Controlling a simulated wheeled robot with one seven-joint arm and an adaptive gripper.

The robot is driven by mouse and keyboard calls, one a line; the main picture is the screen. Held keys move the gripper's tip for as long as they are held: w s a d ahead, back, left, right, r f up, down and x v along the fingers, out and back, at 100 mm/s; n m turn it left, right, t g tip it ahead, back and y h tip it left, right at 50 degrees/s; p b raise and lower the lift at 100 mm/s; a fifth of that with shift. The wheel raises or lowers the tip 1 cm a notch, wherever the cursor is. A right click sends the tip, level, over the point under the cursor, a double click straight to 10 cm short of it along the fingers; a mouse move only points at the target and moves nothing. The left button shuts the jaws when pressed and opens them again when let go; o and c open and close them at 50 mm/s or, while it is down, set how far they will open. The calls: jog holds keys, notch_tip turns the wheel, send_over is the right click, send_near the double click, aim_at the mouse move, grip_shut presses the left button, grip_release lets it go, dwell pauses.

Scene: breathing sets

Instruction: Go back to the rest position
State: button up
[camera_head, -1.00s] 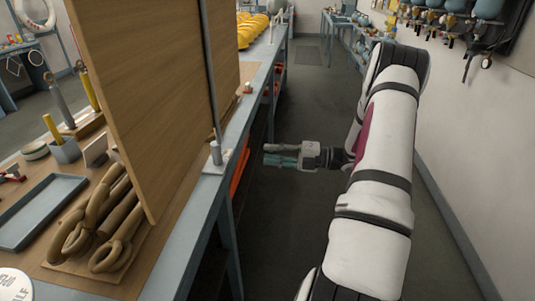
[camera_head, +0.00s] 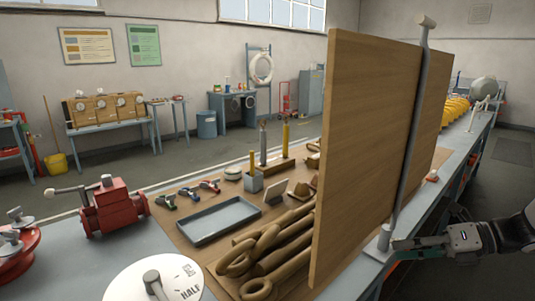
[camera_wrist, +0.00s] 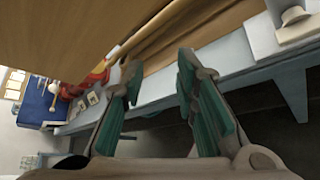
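My gripper (camera_head: 405,245) is at the right of the head view, beside the bench's edge and near the foot of the post that stands by the wooden panel (camera_head: 370,130). In the wrist view my gripper (camera_wrist: 158,72) shows its two green-padded fingers spread apart with nothing between them. It is open and empty. The panel also fills the upper left of the wrist view (camera_wrist: 60,30). Only the end of my arm shows in the head view.
The bench holds a grey tray (camera_head: 219,220), a red valve block (camera_head: 112,208), brown looped pieces (camera_head: 265,250) and a white round dial (camera_head: 125,285). The panel and post (camera_head: 408,150) stand upright near my gripper. Dark floor lies beyond the bench.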

jog(key=s+a+r+n+g+h, duration=0.3)
jog(key=s+a+n, duration=0.2)
jog(key=a+n, duration=0.25)
jog(key=s+a+r+n+g+h, duration=0.2)
jog(key=s+a+r+n+h, duration=0.15)
jog(key=a+n, duration=0.35)
jog(key=s+r+n+t+h, duration=0.2)
jog(key=s+n, duration=0.4)
jog(key=n, duration=0.3)
jog(key=s+a+r+n+t+h, duration=0.1)
jog(key=s+r+n+t+h, duration=0.1)
jog(key=s+n, duration=0.4)
jog(key=r+n+h, duration=0.1)
jog(key=n, duration=0.3)
jog(key=shift+h, duration=0.25)
